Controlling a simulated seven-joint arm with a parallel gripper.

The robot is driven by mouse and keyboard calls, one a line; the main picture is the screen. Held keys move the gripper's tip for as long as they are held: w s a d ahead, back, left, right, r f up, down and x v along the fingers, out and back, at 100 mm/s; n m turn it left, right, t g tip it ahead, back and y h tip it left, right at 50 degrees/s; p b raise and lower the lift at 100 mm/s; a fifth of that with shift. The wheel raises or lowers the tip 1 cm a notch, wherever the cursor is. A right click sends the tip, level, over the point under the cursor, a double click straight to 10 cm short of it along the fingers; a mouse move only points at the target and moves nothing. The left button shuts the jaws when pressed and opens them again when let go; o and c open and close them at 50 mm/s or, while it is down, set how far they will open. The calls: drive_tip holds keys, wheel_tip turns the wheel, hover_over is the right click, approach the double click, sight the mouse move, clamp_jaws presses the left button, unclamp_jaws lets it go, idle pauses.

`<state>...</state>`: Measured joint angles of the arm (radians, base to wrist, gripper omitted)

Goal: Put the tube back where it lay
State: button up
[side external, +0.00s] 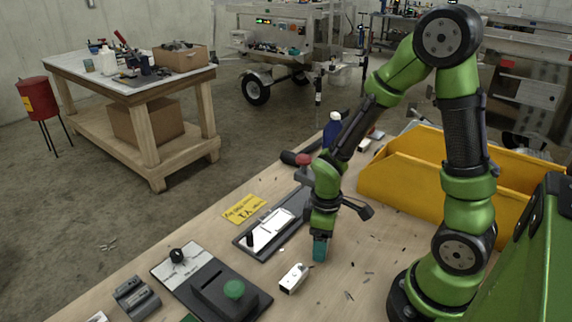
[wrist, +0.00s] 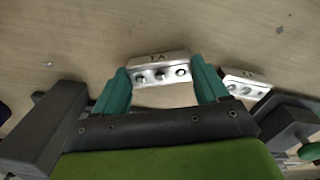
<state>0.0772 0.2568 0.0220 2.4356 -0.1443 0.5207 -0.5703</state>
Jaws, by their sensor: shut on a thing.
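My gripper (wrist: 163,82) points down, with its teal fingertips low over the bench in the side view (side external: 320,248). In the wrist view, a silvery block (wrist: 158,68) with dark lettering and three round fittings sits between the fingertips, and the jaws are shut on it. The fingers hide this block in the side view. A second, similar block (wrist: 246,84) lies just right of the fingers in the wrist view. It appears to be the white block (side external: 293,278) left of the gripper in the side view. I cannot make out a clear tube shape.
A black-edged tray (side external: 243,243) and a yellow card (side external: 244,209) lie left of the gripper. Yellow bins (side external: 410,187) stand behind right. Small dark bits litter the bench.

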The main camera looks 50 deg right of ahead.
drive_tip(key=shift+f, duration=0.2)
drive_tip(key=o, duration=1.1)
drive_tip(key=shift+o, duration=0.2)
drive_tip(key=shift+r, duration=0.15)
drive_tip(key=s+a+r+m+t+y, duration=0.1)
drive_tip(key=a+r+m+t, duration=0.1)
drive_tip(key=r, duration=0.9)
drive_tip(key=s+a+r+m+t+y, duration=0.1)
drive_tip(key=r+m+t, duration=0.4)
drive_tip(key=r, duration=0.7)
drive_tip(key=shift+s+a+r+m, duration=0.2)
drive_tip(key=shift+s+a+m, duration=0.25)
drive_tip(key=shift+a+m, duration=0.4)
